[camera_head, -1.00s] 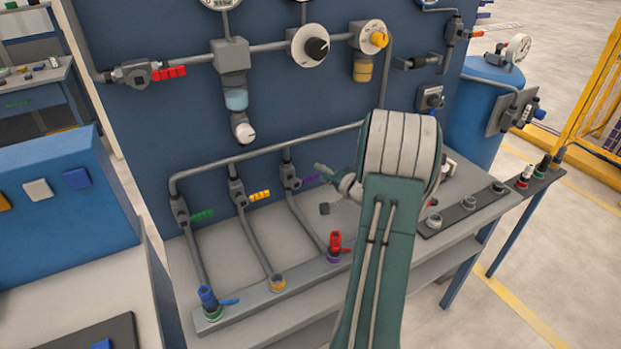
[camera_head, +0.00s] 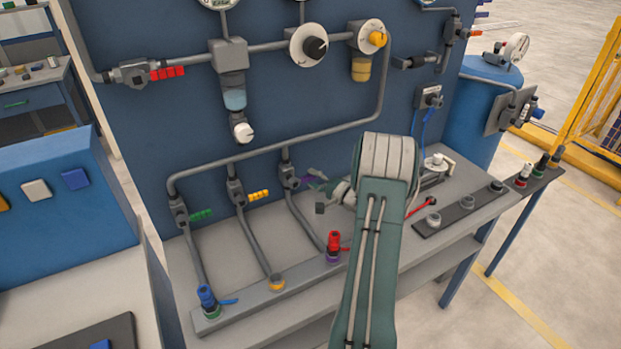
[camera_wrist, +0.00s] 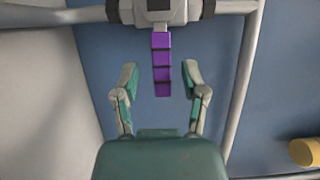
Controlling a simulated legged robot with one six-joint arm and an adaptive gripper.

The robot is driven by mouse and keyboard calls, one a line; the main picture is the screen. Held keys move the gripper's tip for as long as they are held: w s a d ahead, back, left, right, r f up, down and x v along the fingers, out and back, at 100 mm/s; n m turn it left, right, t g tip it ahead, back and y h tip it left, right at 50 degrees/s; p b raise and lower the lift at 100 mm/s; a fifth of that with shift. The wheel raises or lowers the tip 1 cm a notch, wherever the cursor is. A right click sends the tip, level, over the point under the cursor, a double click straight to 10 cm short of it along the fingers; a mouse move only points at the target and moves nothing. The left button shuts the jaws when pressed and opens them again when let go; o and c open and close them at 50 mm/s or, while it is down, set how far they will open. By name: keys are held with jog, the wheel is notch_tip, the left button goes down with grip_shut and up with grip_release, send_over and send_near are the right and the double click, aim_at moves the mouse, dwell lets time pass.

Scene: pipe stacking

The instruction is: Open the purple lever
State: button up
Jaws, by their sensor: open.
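The purple lever (camera_wrist: 162,62) hangs from a grey valve (camera_wrist: 155,10) in the wrist view, pointing toward my gripper. My gripper (camera_wrist: 160,75) is open, with one finger on each side of the lever's lower part and visible gaps to both. In the head view the valve (camera_head: 288,177) is the rightmost of three on the branch pipes. The purple lever (camera_head: 316,174) is partly hidden there by my gripper (camera_head: 320,190), which is close beside it.
A green lever (camera_head: 202,215) and a yellow lever (camera_head: 259,195) are on the valves to the left. A red connector (camera_head: 334,242) stands below in a purple-ringed socket. Grey pipes run around the valve, and the blue panel (camera_head: 300,110) stands behind.

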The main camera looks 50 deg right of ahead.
jog(key=shift+w, duration=0.65)
jog(key=shift+a, duration=0.1)
grip_shut()
